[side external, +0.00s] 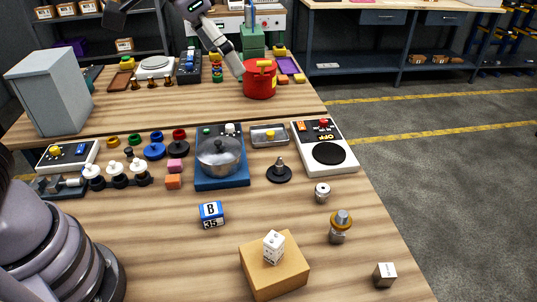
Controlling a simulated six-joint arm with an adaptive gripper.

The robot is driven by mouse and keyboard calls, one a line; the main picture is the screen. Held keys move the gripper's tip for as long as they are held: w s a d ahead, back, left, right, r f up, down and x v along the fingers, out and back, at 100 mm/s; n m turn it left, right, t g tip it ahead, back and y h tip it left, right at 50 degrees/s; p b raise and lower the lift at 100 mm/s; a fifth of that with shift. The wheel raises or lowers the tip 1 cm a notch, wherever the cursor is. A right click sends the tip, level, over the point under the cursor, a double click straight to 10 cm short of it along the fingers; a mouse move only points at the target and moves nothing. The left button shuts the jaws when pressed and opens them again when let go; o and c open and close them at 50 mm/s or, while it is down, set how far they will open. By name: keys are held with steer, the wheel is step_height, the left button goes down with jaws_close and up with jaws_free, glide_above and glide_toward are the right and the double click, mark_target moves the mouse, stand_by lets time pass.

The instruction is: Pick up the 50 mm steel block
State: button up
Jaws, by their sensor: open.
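A small steel block (384,275), a plain silver-grey cube with a dark mark on one face, sits on the wooden table (350,264) near its right front edge in the side external view. It stands apart from the other objects, with all of it uncovered.
A tan box (274,275) with a white die-like block (274,247) on it stands left of the cube. A brass-ringed metal fitting (340,223) and a small round metal part (322,192) stand behind. A blue block (211,214) is farther left.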

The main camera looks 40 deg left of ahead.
steer(key=s+a+r+n, duration=0.2)
steer(key=s+a, duration=0.4)
steer(key=a, duration=0.5)
steer(key=shift+s+a+r+n+t+y, duration=0.15)
steer(key=shift+a+n+t+y, duration=0.2)
steer(key=shift+n+t+y, duration=0.05)
steer(key=s+a, duration=0.2)
steer(key=s, duration=0.1)
steer(key=s+a+f+n+y, duration=0.1)
steer(key=s+a, duration=0.1)
steer(key=s, duration=0.1)
steer(key=s+a+f+n, duration=0.1)
steer(key=s+a, duration=0.2)
steer(key=shift+s, duration=0.25)
steer(key=shift+c, duration=0.5)
steer(key=shift+s+f+n, duration=0.1)
steer(key=shift+s+n, duration=0.15)
steer(key=shift+n, duration=0.05)
steer(key=c, duration=0.4)
steer(key=shift+c, duration=0.8)
